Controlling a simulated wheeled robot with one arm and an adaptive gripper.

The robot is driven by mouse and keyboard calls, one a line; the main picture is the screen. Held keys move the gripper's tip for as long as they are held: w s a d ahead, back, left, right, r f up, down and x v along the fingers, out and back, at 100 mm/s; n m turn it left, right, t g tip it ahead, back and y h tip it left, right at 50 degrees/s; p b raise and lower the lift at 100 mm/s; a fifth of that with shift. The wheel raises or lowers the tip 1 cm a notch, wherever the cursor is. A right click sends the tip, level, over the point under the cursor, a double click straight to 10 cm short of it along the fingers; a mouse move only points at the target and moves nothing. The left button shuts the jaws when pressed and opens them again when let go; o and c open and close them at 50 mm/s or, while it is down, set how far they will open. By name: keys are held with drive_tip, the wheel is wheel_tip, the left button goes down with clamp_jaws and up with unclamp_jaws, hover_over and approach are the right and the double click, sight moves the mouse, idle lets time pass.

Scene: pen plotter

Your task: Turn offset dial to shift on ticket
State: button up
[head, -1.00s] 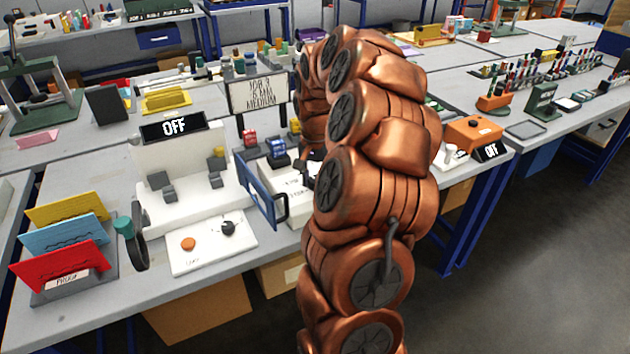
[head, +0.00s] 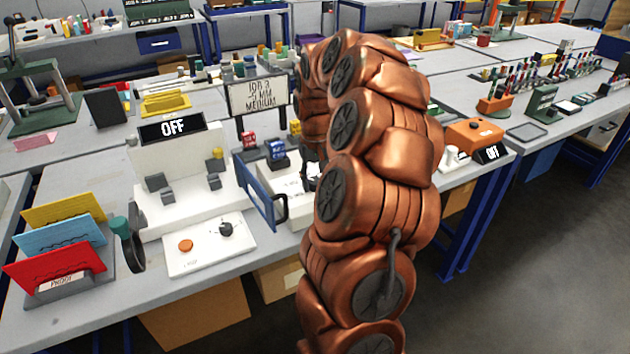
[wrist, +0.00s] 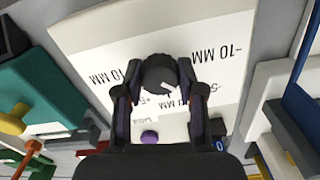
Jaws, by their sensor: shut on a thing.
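The offset dial (wrist: 158,76) is a round black knob with a short white mark, on a white panel (wrist: 212,40) printed with millimetre values. My gripper (wrist: 158,84) is shut on the dial, one finger on each side. The labels -10 MM and 10 MM are readable; the lower labels are partly covered by my fingers. The mark's exact setting is unclear. In the head view my arm hides the dial and most of the gripper. The ticket sign (head: 259,94) stands behind the panel; it names a job, a value in MM and MEDIUM, the value too small to read surely.
A purple button (wrist: 149,137) sits below the dial. A blue-framed door (head: 258,193) stands open left of my arm. The plotter with an OFF display (head: 173,128) and a rack of coloured cards (head: 55,268) are farther left.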

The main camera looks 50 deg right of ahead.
sight(315, 180)
idle(0.4)
drive_tip(key=o, duration=1.1)
drive_tip(key=shift+o, duration=0.2)
wheel_tip(315, 180, up, 12)
idle(0.5)
